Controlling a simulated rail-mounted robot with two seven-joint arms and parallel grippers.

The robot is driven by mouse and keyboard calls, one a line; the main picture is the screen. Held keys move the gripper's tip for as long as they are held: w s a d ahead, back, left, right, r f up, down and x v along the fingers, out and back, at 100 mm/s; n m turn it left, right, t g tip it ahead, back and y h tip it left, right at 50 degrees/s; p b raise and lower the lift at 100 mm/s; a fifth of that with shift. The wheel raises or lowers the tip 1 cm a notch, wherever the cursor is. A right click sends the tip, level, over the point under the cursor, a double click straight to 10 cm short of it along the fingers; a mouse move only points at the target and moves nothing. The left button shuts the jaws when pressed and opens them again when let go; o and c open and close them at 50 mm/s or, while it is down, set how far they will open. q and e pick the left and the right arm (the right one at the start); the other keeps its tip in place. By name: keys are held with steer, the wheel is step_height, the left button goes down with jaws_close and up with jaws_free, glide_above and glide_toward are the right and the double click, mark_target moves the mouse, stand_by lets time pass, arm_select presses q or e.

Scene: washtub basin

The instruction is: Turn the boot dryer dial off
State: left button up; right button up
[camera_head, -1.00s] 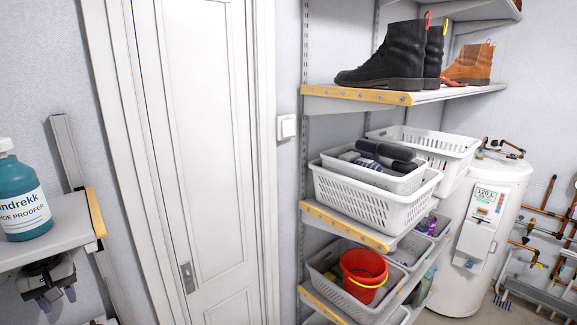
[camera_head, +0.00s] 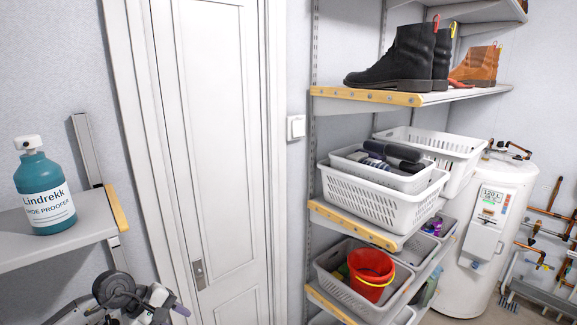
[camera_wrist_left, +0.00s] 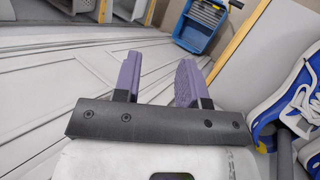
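I cannot make out a boot dryer or its dial in either view. My left gripper (camera_wrist_left: 157,72) shows in the left wrist view with its two purple fingers apart and nothing between them. In the head view, my left arm comes in at the lower left below the shelf, and a purple fingertip (camera_head: 181,311) shows near the bottom edge. The rest of that gripper is hard to make out there. My right gripper is in neither view. Black boots (camera_head: 397,58) and brown boots (camera_head: 477,66) stand on the upper right shelf (camera_head: 455,95).
A teal bottle (camera_head: 43,190) stands on the left shelf (camera_head: 70,238). A white door (camera_head: 215,150) is in the middle. White baskets (camera_head: 375,208), a red bucket (camera_head: 371,268) and a white tank (camera_head: 480,250) are right. The wrist view shows a blue crate (camera_wrist_left: 203,24) and blue-white shoes (camera_wrist_left: 285,105).

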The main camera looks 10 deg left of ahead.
arm_select(q)
steer(key=s+d+n+t+h, duration=0.25)
steer(key=d+n+t, duration=0.35)
steer(key=d+n, duration=0.5)
steer(key=s+d+n+t+h, duration=0.25)
steer(key=d+n+t, duration=0.5)
steer(key=n, duration=0.45)
steer(key=s+a+f+n+g+y, duration=0.2)
steer(key=s+f+n+y, duration=0.45)
steer(key=n, duration=0.65)
steer(key=s+a+f+n+g+y, duration=0.25)
steer(key=s+f+n+y, duration=0.35)
steer(key=n, duration=0.7)
steer(key=s+f+n+g, duration=0.4)
steer(key=s+n+g, duration=0.1)
steer(key=s, duration=0.5)
steer(key=s+f+n+g, duration=0.4)
steer(key=s, duration=0.5)
step_height(320, 180, up, 16)
steer(key=p, duration=1.5)
steer(key=shift+d+f+h+p, duration=0.15)
steer(key=shift+d+h+p, duration=0.15)
steer(key=shift+h, duration=0.05)
